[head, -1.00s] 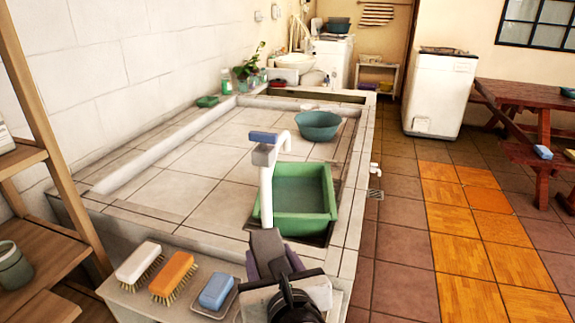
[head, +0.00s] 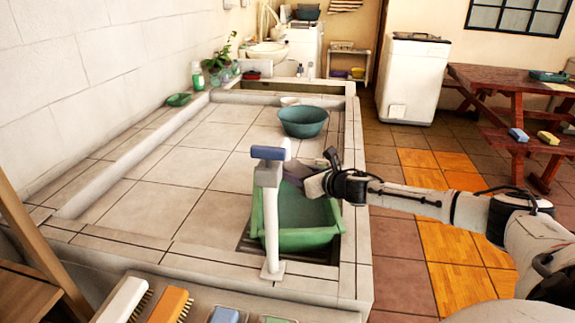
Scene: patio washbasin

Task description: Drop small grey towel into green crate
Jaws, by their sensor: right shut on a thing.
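The green crate (head: 300,240) stands in the basin at its near right corner, behind the white tap post. My right gripper (head: 310,182) reaches in from the right and is above the crate's far part. It is shut on a small grey, slightly purple thing (head: 297,170), which looks like the grey towel. The tap post and the gripper hide part of it, so its full shape cannot be told. The crate's inside looks empty where it shows. My left gripper is out of view.
The white tap post (head: 270,220) with a blue top stands right in front of the crate. A teal tub (head: 303,121) sits behind it. Brushes (head: 168,306) and a blue sponge (head: 225,315) lie on the near ledge. A wooden shelf is at left.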

